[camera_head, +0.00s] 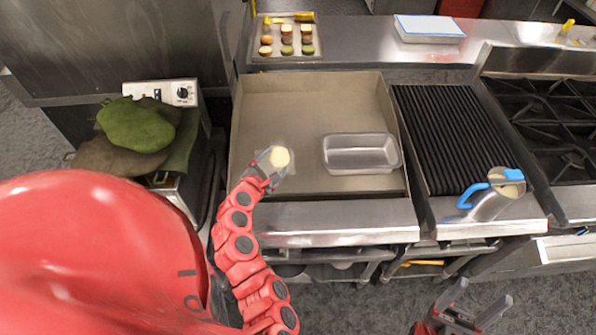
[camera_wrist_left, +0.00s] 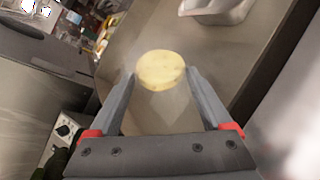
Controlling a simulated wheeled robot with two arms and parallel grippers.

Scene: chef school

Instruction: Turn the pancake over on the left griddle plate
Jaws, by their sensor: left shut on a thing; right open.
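The pancake (camera_head: 279,157) is small, round and pale yellow. It is at the lower left of the flat left griddle plate (camera_head: 290,110) in the head view. My left gripper (camera_head: 270,166) is shut on it; in the left wrist view the pancake (camera_wrist_left: 161,70) sits between the two fingertips, its broad face showing. I cannot tell whether it touches the plate or is just above it. My right gripper (camera_head: 482,308) is open and empty, low in the picture in front of the counter.
A metal loaf pan (camera_head: 361,168) stands on the plate, right of the pancake. A ribbed grill (camera_head: 450,135) lies further right, with a blue-handled metal vessel (camera_head: 490,200) at its front. Green cloths (camera_head: 140,125) lie at left. A tray of small foods (camera_head: 259,48) is behind.

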